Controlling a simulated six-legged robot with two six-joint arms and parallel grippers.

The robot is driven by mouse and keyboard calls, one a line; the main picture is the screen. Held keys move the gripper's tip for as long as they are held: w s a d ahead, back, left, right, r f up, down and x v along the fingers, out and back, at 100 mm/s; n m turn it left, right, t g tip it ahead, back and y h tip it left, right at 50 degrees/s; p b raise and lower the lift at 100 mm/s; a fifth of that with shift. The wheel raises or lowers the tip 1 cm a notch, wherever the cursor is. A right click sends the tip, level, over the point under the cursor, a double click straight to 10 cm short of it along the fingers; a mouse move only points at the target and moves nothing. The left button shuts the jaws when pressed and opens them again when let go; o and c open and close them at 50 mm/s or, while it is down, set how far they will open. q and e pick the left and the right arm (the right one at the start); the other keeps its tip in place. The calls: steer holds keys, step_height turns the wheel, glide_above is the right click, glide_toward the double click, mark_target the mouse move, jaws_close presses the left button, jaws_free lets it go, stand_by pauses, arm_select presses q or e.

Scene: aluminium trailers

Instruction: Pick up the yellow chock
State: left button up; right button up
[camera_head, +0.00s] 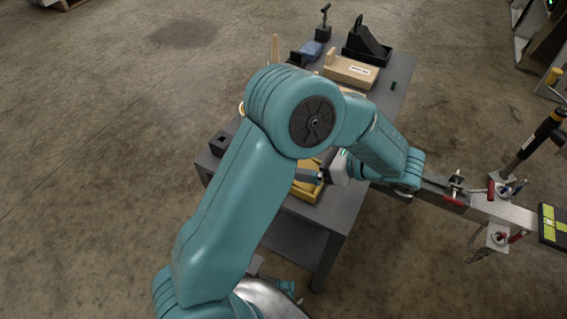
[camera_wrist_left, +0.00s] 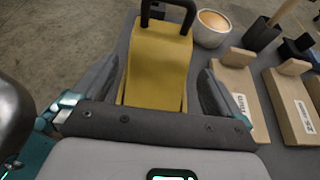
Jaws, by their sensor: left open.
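The yellow chock (camera_wrist_left: 160,62) lies on the grey table, with a black handle-like loop (camera_wrist_left: 167,10) at its far end. In the wrist view it sits between the spread dark fingers of my left gripper (camera_wrist_left: 160,90), with a finger on each side. I cannot tell whether they touch it. Its near end is hidden behind the gripper body. In the head view only parts of the yellow chock (camera_head: 308,191) show beside my left gripper (camera_head: 309,176); my arm hides much of the area. My right gripper is not in view.
The grey table (camera_head: 340,205) also bears wooden chocks (camera_wrist_left: 240,88), a pale-rimmed cup (camera_wrist_left: 213,27), a dark holder (camera_wrist_left: 262,35) and a black chock (camera_head: 367,42). A trailer drawbar (camera_head: 510,211) stands at the right, close to my arm.

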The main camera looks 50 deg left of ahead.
arm_select(q)
steer(key=shift+x, duration=1.05)
steer(key=b+x, duration=0.1)
steer(key=x, duration=0.1)
steer(key=b+x, duration=0.1)
steer(key=x, duration=0.1)
steer(key=shift+a+f, duration=0.15)
steer(key=shift+f, duration=0.2)
steer(key=shift+s+a+f, duration=0.1)
steer(key=shift+s+a, duration=0.1)
steer(key=shift+a, duration=0.25)
